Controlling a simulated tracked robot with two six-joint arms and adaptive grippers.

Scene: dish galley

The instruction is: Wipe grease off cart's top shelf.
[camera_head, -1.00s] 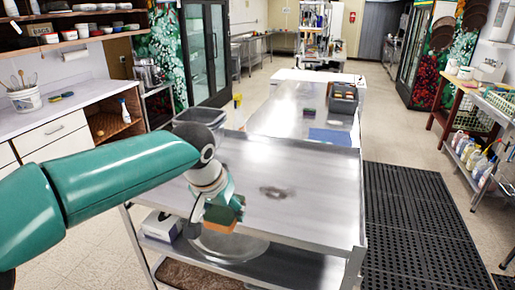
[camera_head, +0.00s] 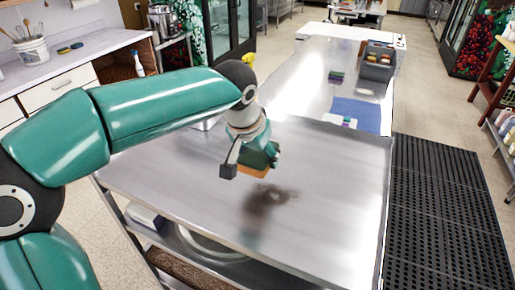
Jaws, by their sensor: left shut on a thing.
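The cart's top shelf (camera_head: 330,175) is a shiny metal sheet in the middle of the head view. A dark brown grease smear (camera_head: 266,198) lies near its centre. My left gripper (camera_head: 252,165) is over the shelf, just behind the smear. It is shut on a sponge (camera_head: 253,171) with an orange-brown lower face and a dark green upper part. The sponge is very close to the shelf at the smear's far edge; I cannot tell whether it touches. My right gripper is not in view.
Behind the cart, a long metal table holds a grey bin (camera_head: 377,62), a blue cloth (camera_head: 357,114) and a small sponge stack (camera_head: 336,76). A black rubber mat (camera_head: 440,205) lies on the floor to the right. A counter (camera_head: 75,60) stands at the left.

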